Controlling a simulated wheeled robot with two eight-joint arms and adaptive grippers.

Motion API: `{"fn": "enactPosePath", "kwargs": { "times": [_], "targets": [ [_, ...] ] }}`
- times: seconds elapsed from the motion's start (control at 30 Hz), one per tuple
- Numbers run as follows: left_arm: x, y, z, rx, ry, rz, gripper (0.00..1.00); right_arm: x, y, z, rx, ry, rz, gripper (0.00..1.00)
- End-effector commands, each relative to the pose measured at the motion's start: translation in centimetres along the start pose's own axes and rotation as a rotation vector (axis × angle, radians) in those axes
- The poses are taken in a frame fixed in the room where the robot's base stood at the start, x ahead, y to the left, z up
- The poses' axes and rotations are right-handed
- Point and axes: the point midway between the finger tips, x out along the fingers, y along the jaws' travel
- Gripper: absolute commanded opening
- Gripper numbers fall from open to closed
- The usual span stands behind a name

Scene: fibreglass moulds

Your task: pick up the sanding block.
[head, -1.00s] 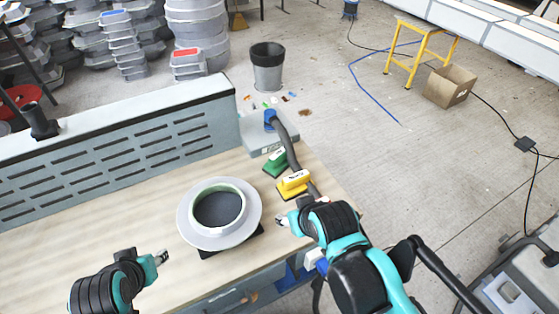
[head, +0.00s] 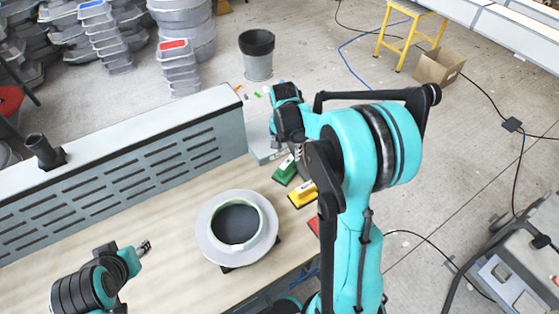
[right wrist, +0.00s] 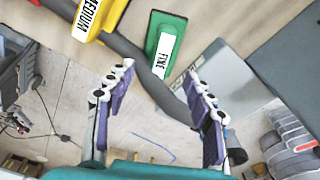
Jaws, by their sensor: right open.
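Three sanding blocks lie in a row at the bench's right end. The green block (head: 285,171), labelled FINE, is the farthest; it also shows in the right wrist view (right wrist: 158,28). The yellow block (head: 302,194), labelled MEDIUM, is nearer and shows at the top of the right wrist view (right wrist: 101,14). A red block (head: 313,224) is partly hidden by my right arm. My right gripper (right wrist: 162,84) is open and empty, with the green block beyond its fingertips. My left gripper (head: 146,247) is over the bench's left part; its jaw opening is unclear.
A round flanged mould (head: 208,240) sits on the bench left of the blocks. A dark hose (right wrist: 125,50) passes close to the green block. A grey slotted panel (head: 130,175) runs along the bench's back. A bin (head: 257,58) stands on the floor beyond.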

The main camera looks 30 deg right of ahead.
Motion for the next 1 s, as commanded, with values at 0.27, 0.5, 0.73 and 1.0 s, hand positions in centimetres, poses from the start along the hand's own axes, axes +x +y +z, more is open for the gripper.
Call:
{"fn": "enactPosePath", "kwargs": {
  "times": [0.27,0.5,0.73,1.0],
  "targets": [
    [0.4,0.0,0.3,0.000,0.000,0.000,0.40,2.9,-0.1,-0.4,0.027,-0.007,0.013,0.53],
    [1.0,0.0,0.7,0.000,0.000,0.000,0.40,5.3,-0.2,-0.3,0.025,-0.007,0.012,0.53],
    [1.6,0.0,1.2,0.000,0.000,0.000,0.40,8.4,-0.3,-0.3,0.025,-0.007,0.011,0.53],
    [1.5,0.0,1.1,0.000,0.000,0.000,0.40,8.3,-0.3,-0.3,0.024,-0.007,0.011,0.38]
  ]
}}
